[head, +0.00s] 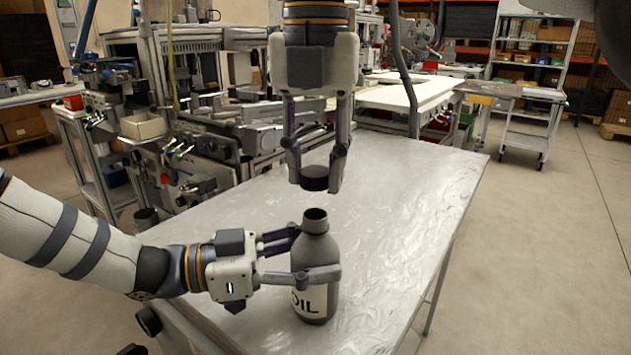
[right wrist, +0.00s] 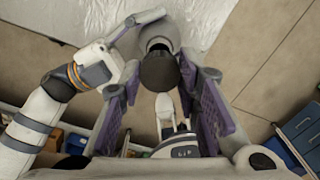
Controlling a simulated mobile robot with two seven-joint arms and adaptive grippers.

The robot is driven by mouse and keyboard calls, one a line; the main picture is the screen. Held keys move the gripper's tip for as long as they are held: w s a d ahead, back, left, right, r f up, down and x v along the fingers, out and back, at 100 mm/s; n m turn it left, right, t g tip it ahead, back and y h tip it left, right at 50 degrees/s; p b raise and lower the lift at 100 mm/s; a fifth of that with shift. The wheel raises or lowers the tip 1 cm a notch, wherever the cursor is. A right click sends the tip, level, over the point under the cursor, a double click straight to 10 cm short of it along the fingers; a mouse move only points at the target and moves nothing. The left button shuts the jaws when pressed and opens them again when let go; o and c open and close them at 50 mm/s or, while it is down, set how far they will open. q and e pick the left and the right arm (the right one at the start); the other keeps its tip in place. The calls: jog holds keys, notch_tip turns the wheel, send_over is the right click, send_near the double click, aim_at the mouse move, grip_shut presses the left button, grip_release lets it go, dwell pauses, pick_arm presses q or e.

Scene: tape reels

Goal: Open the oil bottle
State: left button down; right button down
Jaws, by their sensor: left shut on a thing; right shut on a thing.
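The grey oil bottle (head: 316,252), with a white label reading OIL, stands upright near the front of the silver table (head: 400,215). Its neck is open at the top. My left gripper (head: 318,258) is shut around the bottle's body from the left. The black cap (head: 315,178) is apart from the bottle, a little above its mouth. My right gripper (head: 318,172) points down and is shut on the cap. In the right wrist view the cap (right wrist: 160,71) sits between the purple finger pads, with the bottle (right wrist: 158,36) beyond it.
The table top to the right of the bottle is bare. Machinery (head: 190,140) stands close behind and left of the table. A wheeled shelf rack (head: 535,80) stands at the back right, with open floor before it.

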pick_arm(q)
jog(key=c, duration=0.6)
grip_release()
jog(key=shift+o, duration=0.2)
